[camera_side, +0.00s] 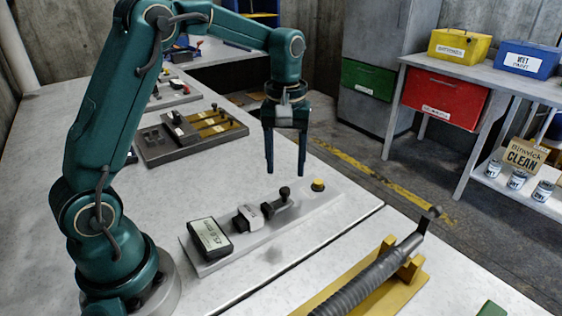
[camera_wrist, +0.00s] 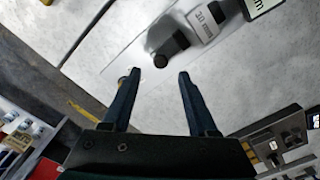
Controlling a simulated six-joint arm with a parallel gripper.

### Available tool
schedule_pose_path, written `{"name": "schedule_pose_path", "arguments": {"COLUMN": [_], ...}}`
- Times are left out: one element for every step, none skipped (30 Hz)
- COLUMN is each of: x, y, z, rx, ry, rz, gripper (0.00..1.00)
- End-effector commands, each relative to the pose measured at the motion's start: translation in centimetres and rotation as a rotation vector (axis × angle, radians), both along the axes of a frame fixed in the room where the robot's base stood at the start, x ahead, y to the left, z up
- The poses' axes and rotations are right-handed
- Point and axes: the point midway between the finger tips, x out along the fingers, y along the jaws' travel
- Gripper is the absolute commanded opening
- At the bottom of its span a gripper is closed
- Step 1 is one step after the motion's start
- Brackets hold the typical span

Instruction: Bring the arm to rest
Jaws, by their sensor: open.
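My gripper (camera_side: 285,172) hangs pointing down above the grey bench, with its two fingers apart and nothing between them. The fingers look clear of all of these. In the wrist view the black knob (camera_wrist: 170,50) lies just beyond the fingertips.
A ribbed dark handle on a yellow stand (camera_side: 375,280) is at the front right. A darker panel with yellow strips (camera_side: 190,135) lies behind. A shelf unit (camera_side: 450,70) holds yellow, blue and red bins to the right. The bench's right edge drops to the floor.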

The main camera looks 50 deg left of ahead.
Motion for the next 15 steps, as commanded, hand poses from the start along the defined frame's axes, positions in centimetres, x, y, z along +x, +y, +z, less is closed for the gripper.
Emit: {"name": "schedule_pose_path", "arguments": {"x": [0.1, 0.2, 0.3, 0.3, 0.2, -0.1, -0.5, -0.9, -1.6, -2.1, -2.7, -3.5, -4.1, -4.7, -5.6], "y": [-0.1, -0.2, -0.3, -0.4, -0.6, -0.9, -1.2, -1.5, -1.9, -2.2, -2.5, -2.8, -3.1, -3.3, -3.7], "z": [0.3, 0.6, 1.3, 1.9, 2.6, 3.5, 4.3, 5.0, 6.0, 6.6, 7.3, 7.9, 8.4, 8.8, 9.2], "rx": [0.001, 0.004, 0.008, 0.011, 0.013, 0.017, 0.020, 0.023, 0.028, 0.031, 0.034, 0.039, 0.044, 0.048, 0.053], "ry": [-0.008, -0.020, -0.040, -0.057, -0.073, -0.096, -0.115, -0.134, -0.161, -0.180, -0.199, -0.224, -0.242, -0.259, -0.282], "rz": [-0.004, -0.007, -0.011, -0.015, -0.020, -0.028, -0.035, -0.045, -0.063, -0.078, -0.096, -0.123, -0.142, -0.165, -0.194], "gripper": [0.59, 0.59, 0.59, 0.59, 0.59, 0.59, 0.59, 0.59, 0.59, 0.59, 0.59, 0.59, 0.59, 0.59, 0.59]}}
